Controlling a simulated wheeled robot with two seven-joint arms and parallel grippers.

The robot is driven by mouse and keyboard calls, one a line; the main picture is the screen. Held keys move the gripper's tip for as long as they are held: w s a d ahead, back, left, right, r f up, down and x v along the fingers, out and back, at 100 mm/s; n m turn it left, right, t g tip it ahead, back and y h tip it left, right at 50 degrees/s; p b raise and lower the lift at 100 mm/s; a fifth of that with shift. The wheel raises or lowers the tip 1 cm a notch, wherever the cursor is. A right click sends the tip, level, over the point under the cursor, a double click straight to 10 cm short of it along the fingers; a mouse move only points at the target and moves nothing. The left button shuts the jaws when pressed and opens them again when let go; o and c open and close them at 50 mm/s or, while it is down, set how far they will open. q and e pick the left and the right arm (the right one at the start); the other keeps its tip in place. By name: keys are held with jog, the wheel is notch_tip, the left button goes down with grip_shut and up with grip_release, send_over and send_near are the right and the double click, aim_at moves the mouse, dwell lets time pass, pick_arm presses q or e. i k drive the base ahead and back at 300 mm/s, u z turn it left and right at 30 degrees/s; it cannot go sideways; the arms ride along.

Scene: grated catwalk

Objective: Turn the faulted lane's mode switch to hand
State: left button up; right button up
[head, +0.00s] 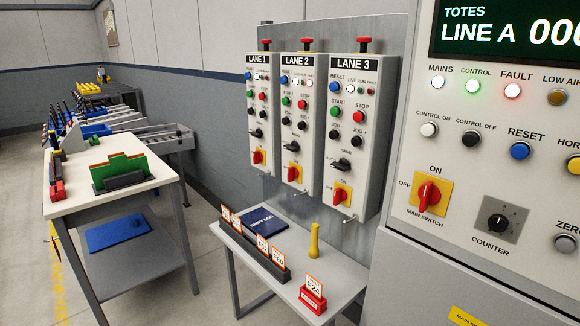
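Three grey lane boxes hang side by side on a metal panel: LANE 1 (258,100), LANE 2 (297,118) and LANE 3 (352,125). Each has a black mode switch low on its face: lane 1's (257,133), lane 2's (294,147) and lane 3's (342,164). HAND and AUTO lettering shows around lane 3's switch; exact handle directions are hard to read. Small live, run and fault lamps sit near each box's top; I cannot tell surely which lane's fault lamp is lit. The big cabinet's FAULT lamp (512,90) glows. Neither gripper is in view.
Below the boxes, a small table (335,275) holds a blue booklet (262,222), a yellow torch-like object (314,240), a row of cards and a red card holder (312,299). The LINE A cabinet (470,190) fills the right. A white workbench (75,205) stands left.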

aim_at(294, 147)
jog(key=u, duration=1.35)
jog(key=i, duration=1.35)
jog(key=z, duration=0.8)
jog(key=i, duration=0.65)
jog(key=z, duration=0.65)
